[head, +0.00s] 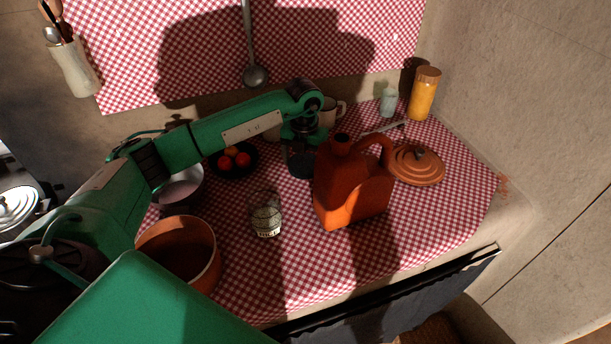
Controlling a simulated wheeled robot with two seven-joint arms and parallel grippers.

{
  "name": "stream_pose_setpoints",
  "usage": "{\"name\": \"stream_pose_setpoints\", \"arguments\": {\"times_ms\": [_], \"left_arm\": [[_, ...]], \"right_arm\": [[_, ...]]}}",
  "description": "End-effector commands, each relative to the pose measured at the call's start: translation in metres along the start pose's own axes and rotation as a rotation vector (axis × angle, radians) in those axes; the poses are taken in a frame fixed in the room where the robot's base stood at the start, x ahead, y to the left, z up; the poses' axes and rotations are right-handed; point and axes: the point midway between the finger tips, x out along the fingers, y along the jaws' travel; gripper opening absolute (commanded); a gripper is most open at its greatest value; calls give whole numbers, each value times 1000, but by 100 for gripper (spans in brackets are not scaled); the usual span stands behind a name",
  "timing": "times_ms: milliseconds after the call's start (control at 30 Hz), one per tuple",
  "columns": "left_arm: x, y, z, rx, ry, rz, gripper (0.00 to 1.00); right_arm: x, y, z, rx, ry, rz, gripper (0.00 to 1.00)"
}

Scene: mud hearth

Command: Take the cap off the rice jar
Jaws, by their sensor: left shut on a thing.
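My left gripper (301,165) points down over the cloth, behind and to the left of the orange jug. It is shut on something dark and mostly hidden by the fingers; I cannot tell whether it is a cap. A clear glass vessel (266,218) with pale contents low inside stands in front and to the left of the gripper, apart from it. No cap shows on it. I cannot tell for sure that it is the rice jar. My right gripper is not in view.
The orange jug (350,190) stands close beside the gripper. Around are a brown lidded dish (417,165), a yellow jar with a brown cap (424,95), a small pale green jar (388,101), a fruit bowl (245,168) and a copper pot (183,250). Cloth front centre is clear.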

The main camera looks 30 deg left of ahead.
Motion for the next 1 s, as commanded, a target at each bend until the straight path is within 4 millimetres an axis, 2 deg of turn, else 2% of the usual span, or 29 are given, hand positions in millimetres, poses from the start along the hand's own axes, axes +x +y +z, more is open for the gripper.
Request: {"name": "stream_pose_setpoints", "arguments": {"times_ms": [100,367,600,733,967,1000], "left_arm": [[21,0,-1,-1,2,1,56],[41,0,0,-1,1,0,56],[73,0,0,0,0,0,56],[75,0,1,0,-2,0,56],[79,0,0,0,-1,0,56],[78,0,0,0,-1,0,89]], "right_arm": [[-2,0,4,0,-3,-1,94],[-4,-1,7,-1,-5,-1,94],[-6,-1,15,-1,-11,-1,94],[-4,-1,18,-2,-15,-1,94],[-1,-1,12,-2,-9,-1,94],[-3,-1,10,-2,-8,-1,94]]}}
